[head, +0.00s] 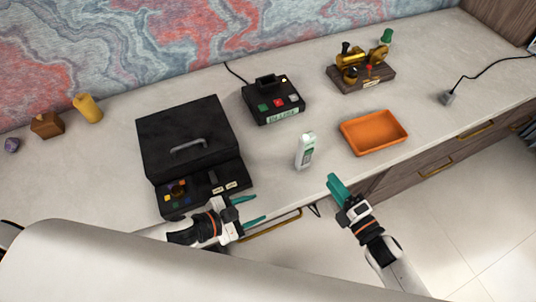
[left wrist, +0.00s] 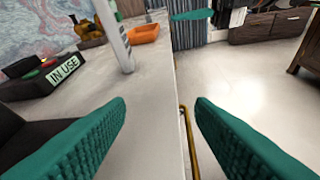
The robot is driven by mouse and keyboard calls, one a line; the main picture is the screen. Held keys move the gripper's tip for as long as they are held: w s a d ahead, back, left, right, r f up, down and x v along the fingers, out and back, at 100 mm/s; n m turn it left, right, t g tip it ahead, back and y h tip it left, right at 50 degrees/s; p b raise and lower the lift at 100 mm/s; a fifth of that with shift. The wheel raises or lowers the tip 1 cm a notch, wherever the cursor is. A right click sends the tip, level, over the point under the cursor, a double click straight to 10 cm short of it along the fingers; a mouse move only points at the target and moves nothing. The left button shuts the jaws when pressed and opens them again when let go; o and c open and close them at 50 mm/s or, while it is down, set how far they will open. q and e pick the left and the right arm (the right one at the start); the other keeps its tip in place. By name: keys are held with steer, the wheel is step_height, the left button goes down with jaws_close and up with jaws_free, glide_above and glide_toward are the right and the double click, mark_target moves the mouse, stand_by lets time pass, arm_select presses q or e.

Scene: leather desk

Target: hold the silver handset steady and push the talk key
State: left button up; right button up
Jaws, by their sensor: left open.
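The silver handset (head: 304,151) stands upright on the desk near its front edge, its front with small dark and greenish marks facing right. It also shows in the left wrist view (left wrist: 113,36), cut off at the top. I cannot make out the talk key. My left gripper (head: 257,208) is open and empty at the desk's front edge, left of and nearer than the handset; its teal fingers (left wrist: 160,112) are wide apart. My right gripper (head: 332,180) is right of and nearer than the handset, apart from it. Its fingers overlap in view, so its opening is unclear.
A black base labelled IN USE (head: 273,101) stands behind the handset. A black lidded case (head: 187,130) is at left. An orange tray (head: 374,133) is at right, with a brass device on a wooden base (head: 360,76) behind. Bare desk surrounds the handset.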

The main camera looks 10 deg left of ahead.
mark_target(301, 141)
arm_select(q)
steer(key=w+d+r+n+t+h, duration=0.2)
steer(key=w+r+t+h, duration=0.15)
steer(key=w+r, duration=0.7)
steer(key=shift+g+h, duration=0.35)
steer(key=x, duration=0.4)
steer(key=f+x, duration=0.1)
steer(key=x, duration=0.3)
steer(key=f+x, duration=0.1)
steer(key=x, duration=0.3)
steer(key=shift+w, duration=0.5)
jaws_close()
arm_select(e)
jaws_close()
